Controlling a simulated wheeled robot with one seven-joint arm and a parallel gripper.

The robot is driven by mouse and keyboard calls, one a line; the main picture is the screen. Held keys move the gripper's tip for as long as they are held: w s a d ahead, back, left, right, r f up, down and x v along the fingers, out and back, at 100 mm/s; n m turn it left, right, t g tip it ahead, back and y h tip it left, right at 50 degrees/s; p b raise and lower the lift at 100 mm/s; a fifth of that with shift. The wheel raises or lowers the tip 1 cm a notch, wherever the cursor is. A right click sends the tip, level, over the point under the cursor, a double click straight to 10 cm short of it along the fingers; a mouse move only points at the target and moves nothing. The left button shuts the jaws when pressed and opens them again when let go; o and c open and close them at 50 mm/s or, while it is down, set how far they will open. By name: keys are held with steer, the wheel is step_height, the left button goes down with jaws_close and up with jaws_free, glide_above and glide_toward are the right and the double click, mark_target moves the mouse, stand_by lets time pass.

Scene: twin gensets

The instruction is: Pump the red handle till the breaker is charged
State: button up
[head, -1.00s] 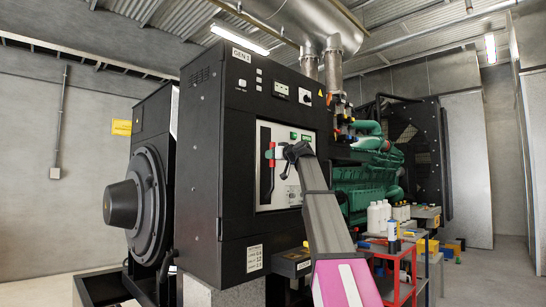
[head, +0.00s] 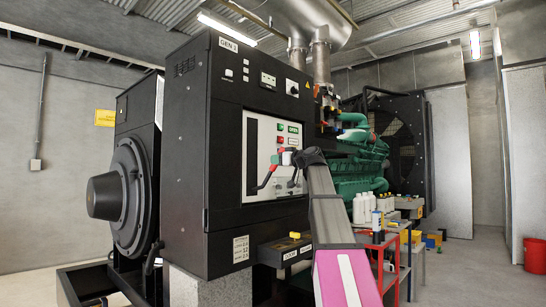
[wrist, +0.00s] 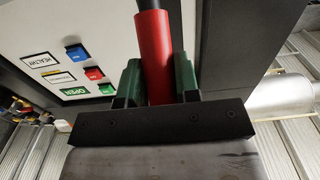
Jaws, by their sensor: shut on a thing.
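The red handle (head: 265,180) is on the breaker (head: 285,190) in the front panel of the black cabinet. It leans out to the right from its low end. My gripper (head: 284,157) is at its upper part. In the wrist view the red grip (wrist: 154,50) stands between the two green finger pads, and my gripper (wrist: 156,88) is shut on it. The breaker face shows a green OPEN flag (wrist: 76,91), a white flag and red and blue buttons in the wrist view.
The black genset cabinet (head: 190,150) fills the middle, with a round black housing (head: 120,190) at its left. A red cart (head: 385,240) with white bottles (head: 365,207) stands at the right, near my arm.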

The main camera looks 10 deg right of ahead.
steer(key=s+f, duration=0.1)
steer(key=s+d+f, duration=0.1)
steer(key=f, duration=0.1)
steer(key=s+d+f, duration=0.1)
steer(key=shift+f, duration=0.3)
steer(key=shift+w, duration=0.1)
steer(key=w+r, duration=0.1)
steer(key=w+a+r, duration=0.1)
steer(key=r, duration=0.1)
steer(key=w+a+r, duration=0.1)
steer(key=r, duration=0.1)
steer(key=shift+w+a+r, duration=0.15)
steer(key=shift+w+r, duration=0.05)
steer(key=shift+r, duration=0.05)
steer(key=w+a+r, duration=0.1)
steer(key=w, duration=0.1)
steer(key=w+a+r, duration=0.1)
steer(key=w+r, duration=0.1)
steer(key=shift+a+r, duration=0.3)
steer(key=shift+a, duration=0.05)
steer(key=w, duration=0.1)
steer(key=w+a+r, duration=0.1)
steer(key=w+a, duration=0.1)
steer(key=shift+a+r, duration=0.25)
steer(key=shift+r, duration=0.05)
steer(key=o, duration=1.1)
steer(key=shift+o, duration=0.2)
